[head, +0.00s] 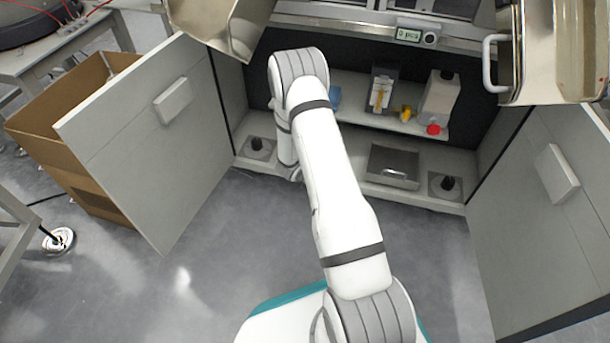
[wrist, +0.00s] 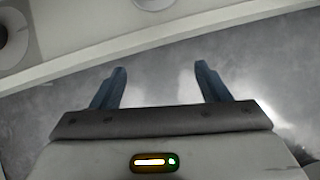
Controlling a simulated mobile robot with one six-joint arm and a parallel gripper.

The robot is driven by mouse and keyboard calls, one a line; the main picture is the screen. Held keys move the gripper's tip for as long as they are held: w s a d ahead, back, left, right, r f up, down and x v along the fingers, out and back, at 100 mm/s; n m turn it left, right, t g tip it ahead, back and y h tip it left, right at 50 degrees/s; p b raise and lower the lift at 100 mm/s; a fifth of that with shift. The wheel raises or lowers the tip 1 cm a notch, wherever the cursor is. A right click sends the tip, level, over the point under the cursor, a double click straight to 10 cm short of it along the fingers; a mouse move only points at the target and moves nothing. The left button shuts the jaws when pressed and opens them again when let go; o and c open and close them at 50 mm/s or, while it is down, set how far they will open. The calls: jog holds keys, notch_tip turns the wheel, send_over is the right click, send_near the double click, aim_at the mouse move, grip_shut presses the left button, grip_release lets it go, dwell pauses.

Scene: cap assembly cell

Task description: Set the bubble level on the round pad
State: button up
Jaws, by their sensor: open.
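My gripper (wrist: 160,85) is open in the wrist view, its two blue fingers spread with only grey floor showing between them. In the head view it is hidden behind my arm, low in front of the open cabinet. In the wrist view, a pale round object (wrist: 155,3) is cut off by the top edge, and part of another round shape (wrist: 13,38) shows at the upper left. I cannot tell whether either is the bubble level or the round pad. I cannot clearly make out the bubble level in the head view.
The cabinet's left door (head: 140,150) and right door (head: 565,200) stand open. Its shelf (head: 345,85) holds a white bottle (head: 440,97) and a small yellow item (head: 406,113). A grey box (head: 392,166) sits below. A cardboard box (head: 75,165) stands left; the floor between the doors is clear.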

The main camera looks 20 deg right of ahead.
jog(key=s+d+r+m+g+h, duration=0.1)
jog(key=s+r+m, duration=0.3)
jog(key=r, duration=0.5)
jog(key=s+r+m, duration=0.2)
jog(key=r+m, duration=0.3)
jog(key=r, duration=0.4)
jog(key=s+d+r+m+g+h, duration=0.1)
jog(key=s+r+m, duration=0.35)
jog(key=r, duration=0.45)
jog(key=s+a+r+m+y, duration=0.2)
jog(key=s+a+r+m, duration=0.1)
jog(key=s, duration=0.3)
jog(key=s+a+r+m+g+y, duration=0.1)
jog(key=s+a+r+m+y, duration=0.1)
jog(key=s+a+r+m, duration=0.2)
jog(key=s+a+r+m+y, duration=0.3)
jog(key=s+a+m, duration=0.3)
jog(key=s, duration=0.4)
jog(key=shift+a+r+g, duration=0.3)
jog(key=shift+a+r, duration=0.2)
jog(key=shift+a, duration=0.05)
jog(key=shift+r, duration=0.1)
notch_tip(320, 180, up, 44)
jog(key=t+p, duration=0.1)
jog(key=p, duration=3.9)
jog(key=shift+s+d+t+p, duration=0.2)
jog(key=shift+t+p, duration=0.1)
jog(key=shift+t, duration=0.1)
